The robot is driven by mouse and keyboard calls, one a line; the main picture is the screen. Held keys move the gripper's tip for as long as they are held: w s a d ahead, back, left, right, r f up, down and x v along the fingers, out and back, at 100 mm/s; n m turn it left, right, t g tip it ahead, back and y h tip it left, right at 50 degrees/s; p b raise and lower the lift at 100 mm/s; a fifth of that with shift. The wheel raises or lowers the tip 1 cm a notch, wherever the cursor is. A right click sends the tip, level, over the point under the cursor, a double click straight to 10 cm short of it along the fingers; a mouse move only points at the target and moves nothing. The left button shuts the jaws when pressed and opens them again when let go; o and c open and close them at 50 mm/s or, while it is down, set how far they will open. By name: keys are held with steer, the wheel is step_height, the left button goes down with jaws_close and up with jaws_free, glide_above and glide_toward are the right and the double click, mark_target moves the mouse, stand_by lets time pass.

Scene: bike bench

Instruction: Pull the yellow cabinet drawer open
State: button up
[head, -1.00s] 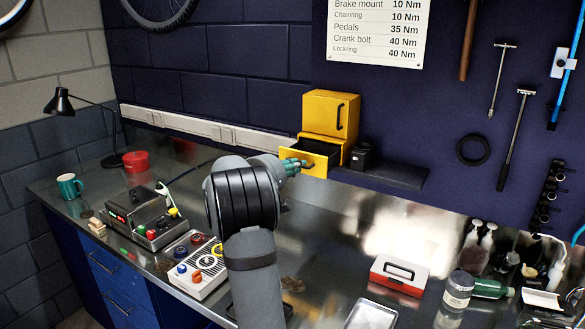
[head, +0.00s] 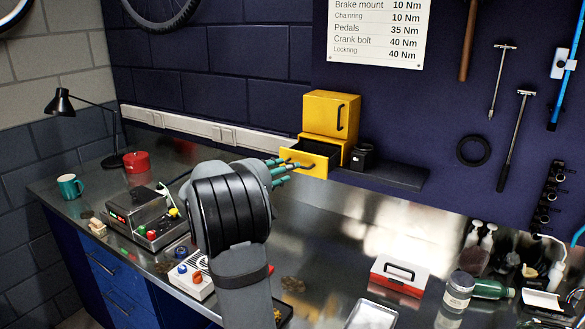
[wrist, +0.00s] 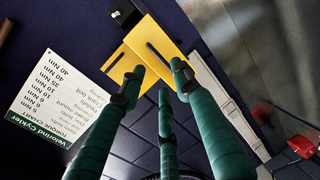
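The yellow cabinet (head: 325,113) stands against the back wall, with a dark handle on its upper door. Its lower drawer (head: 318,165) is pulled out toward the bench, and its dark inside shows. My gripper (head: 280,171) is at the drawer's left front, its teal fingertips close to the drawer front. I cannot tell in the head view whether they touch it. In the wrist view my gripper's fingers (wrist: 158,80) are spread apart with nothing clearly held between them, and the yellow cabinet (wrist: 165,42) lies beyond their tips. My wrist hides part of the bench.
A small black jar (head: 361,157) stands right of the cabinet on a dark mat (head: 400,177). A power supply (head: 142,217), a control box (head: 192,275) and a red-and-white case (head: 398,275) stand on the bench. The bench's middle right is mostly clear.

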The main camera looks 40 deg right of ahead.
steer(key=v, duration=0.6)
steer(key=shift+d, duration=0.1)
glide_toward(304, 162)
steer(key=d+f, duration=0.1)
steer(key=d, duration=0.3)
steer(key=shift+w+d+p, duration=0.3)
steer(key=shift+w+d, duration=0.05)
steer(key=shift+w, duration=0.3)
steer(key=shift+d+f, duration=0.15)
steer(key=shift+d, duration=0.2)
steer(key=shift+a, duration=0.1)
